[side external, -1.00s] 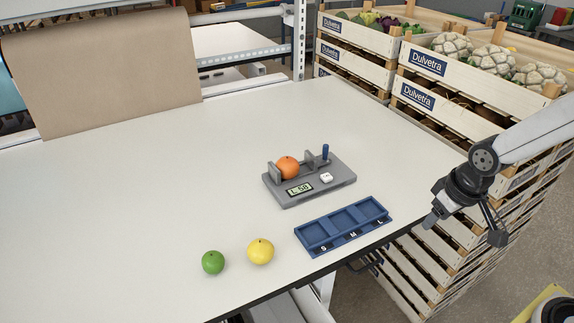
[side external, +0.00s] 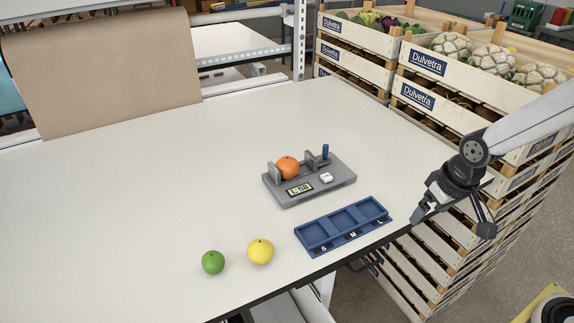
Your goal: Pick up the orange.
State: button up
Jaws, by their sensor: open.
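The orange (side external: 287,168) sits in the grey measuring device (side external: 318,190), between its upright jaws. The device's small display appears to read "L 58". My gripper (side external: 450,222) is at the right, past the table's right edge, with its two fingers spread wide and nothing between them. It is well apart from the orange, to the right of and nearer the camera than the device.
A blue tray (side external: 326,246) with three empty compartments marked S, M and L lies near the table's front edge. A yellow fruit (side external: 260,251) and a green fruit (side external: 213,262) lie left of it. Stacked vegetable crates (side external: 425,66) stand behind right. The table's left side is clear.

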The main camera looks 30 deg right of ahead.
jog(key=w+a+r+m+y, duration=0.1)
jog(key=w+a+m, duration=0.15)
jog(key=w, duration=0.35)
jog(key=w+a+r+m+g, duration=0.1)
jog(key=w+m, duration=0.3)
jog(key=w, duration=0.2)
jog(key=w+a+r+m+y, duration=0.1)
jog(key=w+a+m, duration=0.15)
jog(key=w, duration=0.25)
jog(key=r+m+g+y, duration=0.1)
jog(key=m+g+y, duration=0.1)
jog(key=m, duration=0.5)
send_over(290, 157)
jog(key=d, duration=0.3)
jog(key=shift+s+a+r, duration=0.15)
jog(key=shift+s, duration=0.2)
jog(key=shift+w+a+m+y, duration=0.3)
jog(key=shift+a+m, duration=0.05)
jog(key=shift+m, duration=0.15)
jog(key=shift+x, duration=3.85)
jog(key=shift+w+d, duration=0.1)
jog(key=c, duration=1.2)
jog(key=shift+r, duration=0.15)
